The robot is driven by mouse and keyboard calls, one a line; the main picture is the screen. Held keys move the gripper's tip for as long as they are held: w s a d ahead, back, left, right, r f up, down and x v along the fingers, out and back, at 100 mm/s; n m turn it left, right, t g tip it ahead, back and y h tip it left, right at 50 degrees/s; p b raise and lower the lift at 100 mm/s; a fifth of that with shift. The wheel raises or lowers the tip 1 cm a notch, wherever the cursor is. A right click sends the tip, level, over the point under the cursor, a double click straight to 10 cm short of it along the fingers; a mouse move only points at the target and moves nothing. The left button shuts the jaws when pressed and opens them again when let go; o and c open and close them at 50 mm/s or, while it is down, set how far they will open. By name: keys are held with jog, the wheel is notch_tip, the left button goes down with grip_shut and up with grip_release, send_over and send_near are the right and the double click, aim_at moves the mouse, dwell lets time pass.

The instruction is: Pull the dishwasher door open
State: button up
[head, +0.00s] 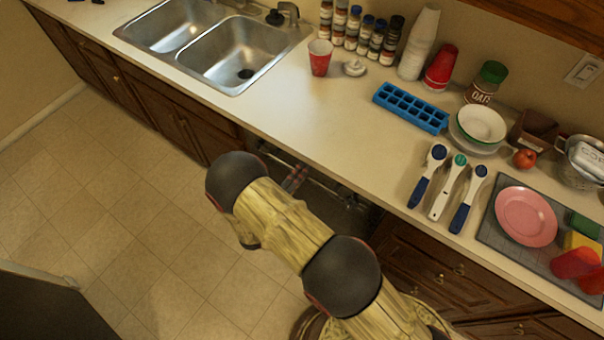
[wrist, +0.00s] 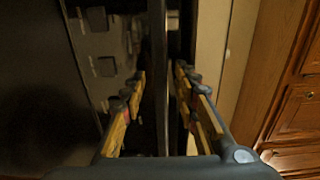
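The dishwasher (head: 350,200) sits under the counter, with a dark gap and a pale rail-like edge showing below the countertop. My arm hides most of its door. My gripper (head: 295,178) is at this edge, just below the counter front. In the wrist view my gripper (wrist: 160,72) has its fingers apart, one on each side of a long narrow upright bar or door edge (wrist: 158,110). Small gaps seem to show between the fingers and the bar. I cannot tell whether this bar is the handle or the door's edge.
Wooden cabinets (head: 175,125) flank the dishwasher. The countertop (head: 300,120) above holds a red cup (head: 320,57), a blue ice tray (head: 411,107) and several utensils. The tiled floor (head: 130,210) in front is clear, with a dark object (head: 45,305) at lower left.

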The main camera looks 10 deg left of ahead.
jog(key=shift+c, duration=0.4)
grip_shut()
dwell(0.5)
